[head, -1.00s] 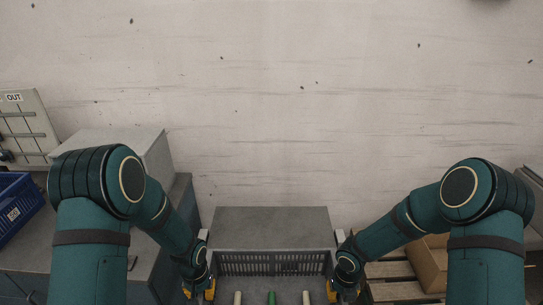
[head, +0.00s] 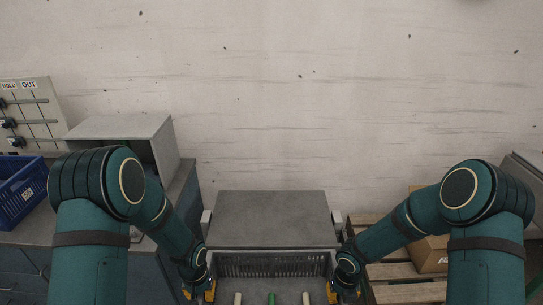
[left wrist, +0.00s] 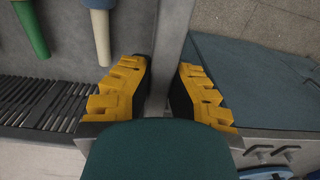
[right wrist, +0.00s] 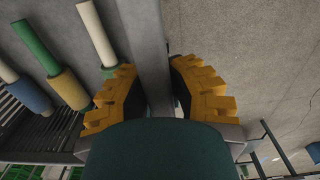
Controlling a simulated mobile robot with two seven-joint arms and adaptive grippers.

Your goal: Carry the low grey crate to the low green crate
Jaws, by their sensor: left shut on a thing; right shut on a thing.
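The low grey crate (head: 270,266) is at the bottom of the head view, its slatted far wall showing and its near part cut off. My right gripper (head: 344,292) is shut on the right wall, also seen in the right wrist view (right wrist: 142,30). I cannot make out the low green crate; green shapes at the right wrist view's lower left are unclear.
A grey-topped stand (head: 272,215) is just beyond the crate. At left are a bench with a grey box (head: 120,127), a blue crate (head: 20,195) and a HOLD/OUT board (head: 35,110). At right are a wooden pallet (head: 405,270) and cardboard box (head: 430,253).

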